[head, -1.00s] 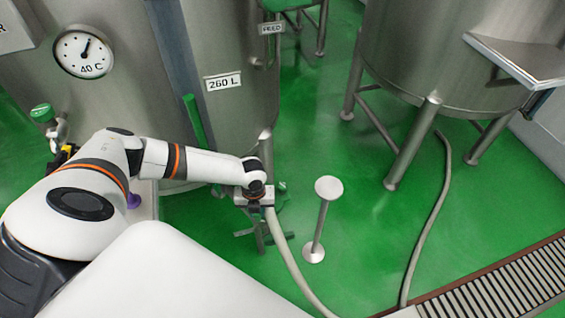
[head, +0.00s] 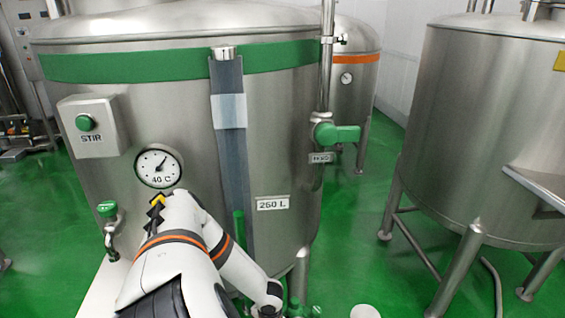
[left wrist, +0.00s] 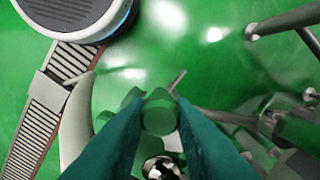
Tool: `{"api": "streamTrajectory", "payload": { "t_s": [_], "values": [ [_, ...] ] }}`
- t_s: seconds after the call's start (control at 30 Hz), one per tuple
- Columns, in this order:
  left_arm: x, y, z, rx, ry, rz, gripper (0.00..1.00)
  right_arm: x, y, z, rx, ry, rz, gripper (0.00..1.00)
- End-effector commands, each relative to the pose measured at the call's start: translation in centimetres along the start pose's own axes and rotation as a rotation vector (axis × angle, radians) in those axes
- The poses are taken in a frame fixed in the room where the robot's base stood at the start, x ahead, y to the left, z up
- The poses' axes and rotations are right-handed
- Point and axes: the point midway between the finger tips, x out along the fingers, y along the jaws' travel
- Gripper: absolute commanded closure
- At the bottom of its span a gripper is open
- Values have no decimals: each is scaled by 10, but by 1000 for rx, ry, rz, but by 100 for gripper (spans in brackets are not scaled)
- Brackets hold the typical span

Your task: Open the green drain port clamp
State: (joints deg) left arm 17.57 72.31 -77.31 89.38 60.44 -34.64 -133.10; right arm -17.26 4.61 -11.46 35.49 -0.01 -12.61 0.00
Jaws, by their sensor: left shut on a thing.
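In the left wrist view, the green drain port clamp (left wrist: 158,114) is a rounded green piece between the two teal fingers of my left gripper (left wrist: 156,108). The fingers stand on either side of it and are shut on it. A thin metal rod sticks up just beyond it, and a shiny round metal part (left wrist: 160,168) lies below it. My right gripper is out of view.
The large steel tank (head: 180,100) with a green band stands ahead, with a dial (head: 158,166) and a green-handled valve (head: 335,133). Another tank (head: 480,120) stands at right. A pale hose (left wrist: 76,120) and floor grate (left wrist: 50,110) show in the wrist view.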

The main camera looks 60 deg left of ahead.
Motion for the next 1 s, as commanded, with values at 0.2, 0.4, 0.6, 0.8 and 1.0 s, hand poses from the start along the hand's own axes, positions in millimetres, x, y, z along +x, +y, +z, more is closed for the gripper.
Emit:
{"api": "streamTrajectory", "payload": {
  "t_s": [0.2,0.4,0.6,0.8,1.0],
  "values": [
    [-1,-4,1,8,3,0,100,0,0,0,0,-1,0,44],
    [-1,-4,1,7,4,0,100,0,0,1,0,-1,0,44],
    [0,-4,2,7,3,0,58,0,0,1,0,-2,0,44],
    [0,-3,2,7,1,0,56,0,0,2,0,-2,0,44],
    [-7,-4,2,6,2,-1,56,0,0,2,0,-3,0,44]
  ]
}}
